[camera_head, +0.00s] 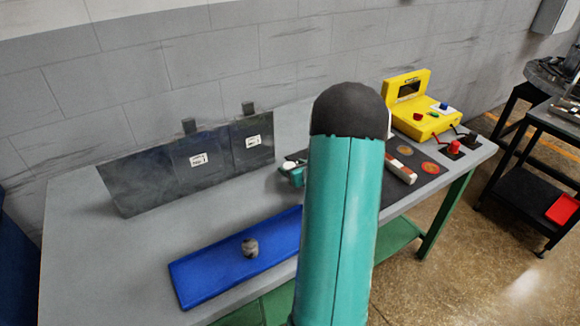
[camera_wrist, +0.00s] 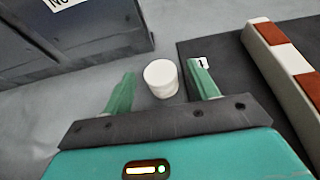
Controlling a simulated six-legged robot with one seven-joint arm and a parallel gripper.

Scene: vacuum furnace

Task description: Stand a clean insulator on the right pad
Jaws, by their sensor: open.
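A white cylindrical insulator (camera_wrist: 160,78) stands upright between the fingers of my gripper (camera_wrist: 162,70) in the wrist view. The fingers are spread on either side of it, with a visible gap to the right finger; whether the left one touches is unclear. In the head view my gripper (camera_head: 294,176) is partly hidden by my arm. A grey-brown, stained insulator (camera_head: 250,247) stands on the blue tray (camera_head: 205,284). Two round reddish marks, which look like pads, lie on the dark mat: a left one (camera_head: 403,150) and a right one (camera_head: 430,167). Both look bare.
A red-and-white bar (camera_head: 401,168) lies by the marks and shows in the wrist view (camera_wrist: 278,55). A yellow device (camera_head: 405,85) and a red-knobbed control (camera_head: 454,147) stand at the right end. My arm hides the table's middle.

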